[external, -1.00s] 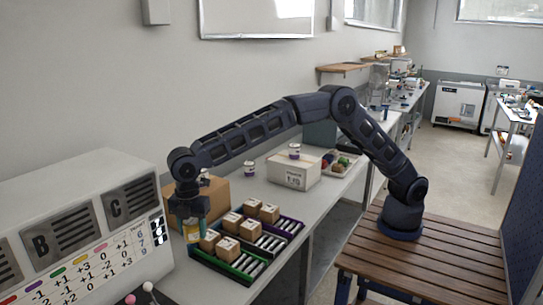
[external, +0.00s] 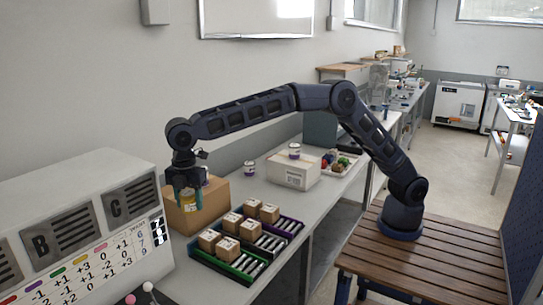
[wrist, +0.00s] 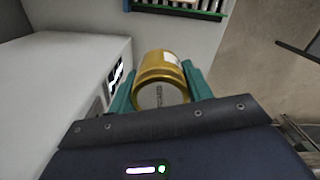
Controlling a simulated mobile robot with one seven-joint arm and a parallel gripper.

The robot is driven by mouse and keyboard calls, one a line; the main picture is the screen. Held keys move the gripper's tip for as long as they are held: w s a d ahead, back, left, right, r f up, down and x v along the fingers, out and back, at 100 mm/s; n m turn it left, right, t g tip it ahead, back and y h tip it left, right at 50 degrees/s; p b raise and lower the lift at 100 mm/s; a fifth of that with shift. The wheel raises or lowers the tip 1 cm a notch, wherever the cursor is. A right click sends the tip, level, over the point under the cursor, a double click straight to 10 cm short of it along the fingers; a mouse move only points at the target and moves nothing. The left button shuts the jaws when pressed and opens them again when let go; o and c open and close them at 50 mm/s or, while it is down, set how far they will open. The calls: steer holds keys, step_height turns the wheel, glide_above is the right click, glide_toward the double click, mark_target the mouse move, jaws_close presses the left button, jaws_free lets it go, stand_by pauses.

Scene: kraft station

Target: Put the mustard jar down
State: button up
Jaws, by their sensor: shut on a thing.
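The mustard jar (external: 188,206) is a small yellow-gold jar held between the fingers of my gripper (external: 186,197). In the external view it hangs in front of the brown cardboard box, above the bench. In the wrist view the jar (wrist: 160,68) sits between the two teal fingers of my gripper (wrist: 158,88), with a pale label partly showing. The fingers touch its sides, and the gripper is shut on it.
The brown cardboard box (external: 215,193) is close behind the jar. Colored racks (external: 236,268) with small cardboard cubes lie to the right on the bench. A lettered panel (external: 75,240) is at left.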

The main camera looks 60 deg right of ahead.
steer(key=w+d+m, duration=0.2)
steer(key=w+d, duration=0.5)
steer(key=d, duration=0.5)
steer(key=w+d+m, duration=0.1)
steer(key=w+d, duration=0.7)
steer(key=d, duration=0.4)
steer(key=w+d+m, duration=0.2)
steer(key=w+d, duration=0.5)
steer(key=d, duration=0.5)
steer(key=w+d+m, duration=0.2)
steer(key=d+m, duration=0.4)
steer(key=d, duration=3.3)
steer(key=s+d+m, duration=0.2)
steer(key=s+d, duration=0.4)
steer(key=d, duration=0.7)
steer(key=s+d+m, duration=0.2)
steer(key=s+d, duration=0.4)
steer(key=d, duration=0.7)
steer(key=s+d+m, duration=0.5)
steer(key=s+d, duration=1.5)
steer(key=s, duration=0.3)
steer(key=f, duration=1.9)
steer(key=shift+w+a+f, duration=0.25)
steer(key=shift+w+f, duration=0.05)
steer(key=shift+f, duration=2.7)
